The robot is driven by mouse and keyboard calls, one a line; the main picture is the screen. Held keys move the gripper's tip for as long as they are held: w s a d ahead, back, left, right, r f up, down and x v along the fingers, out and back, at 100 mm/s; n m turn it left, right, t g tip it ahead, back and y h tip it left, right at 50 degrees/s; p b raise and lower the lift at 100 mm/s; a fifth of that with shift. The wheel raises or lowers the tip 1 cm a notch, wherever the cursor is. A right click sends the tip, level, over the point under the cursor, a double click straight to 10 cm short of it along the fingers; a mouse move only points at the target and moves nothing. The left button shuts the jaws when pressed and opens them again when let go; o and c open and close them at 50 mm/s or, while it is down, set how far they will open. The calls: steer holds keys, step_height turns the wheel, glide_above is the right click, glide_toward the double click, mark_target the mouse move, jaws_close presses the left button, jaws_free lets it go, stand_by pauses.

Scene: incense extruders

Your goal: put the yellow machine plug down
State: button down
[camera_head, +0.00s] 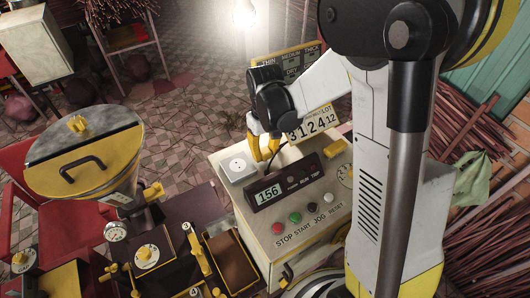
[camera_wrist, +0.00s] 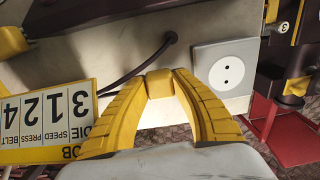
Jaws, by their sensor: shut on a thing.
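My gripper (camera_head: 262,147) hangs over the back left of the control box top. In the wrist view its yellow fingers (camera_wrist: 160,88) are shut on the yellow plug (camera_wrist: 160,82), a small block held between the fingertips. The plug cannot be made out apart from the fingers in the head view. A grey socket plate (camera_head: 238,165) with two holes sits on the box top, just left of my gripper. The socket also shows in the wrist view (camera_wrist: 228,70), right of the plug and apart from it. Whether the plug touches the box top is unclear.
A dark cable (camera_wrist: 140,66) runs close behind the plug. The display (camera_head: 267,194) reads 156, above several coloured buttons. A yellow block (camera_head: 335,147) lies at the back right. A hopper machine (camera_head: 85,170) stands left.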

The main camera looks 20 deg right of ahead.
mark_target(265, 151)
steer(key=shift+r, duration=0.1)
steer(key=shift+f+b, duration=0.6)
steer(key=shift+f, duration=0.05)
steer(key=c, duration=1.2)
jaws_free()
steer(key=shift+o, duration=0.2)
steer(key=shift+r, duration=0.1)
step_height(265, 151, up, 12)
steer(key=p, duration=0.3)
steer(key=s+r+m+t, duration=0.1)
steer(key=s+r+t, duration=0.2)
steer(key=s, duration=0.4)
steer(key=s+r+m+t, duration=0.1)
steer(key=s+r+t, duration=0.3)
steer(key=s, duration=0.4)
steer(key=shift+r, duration=0.3)
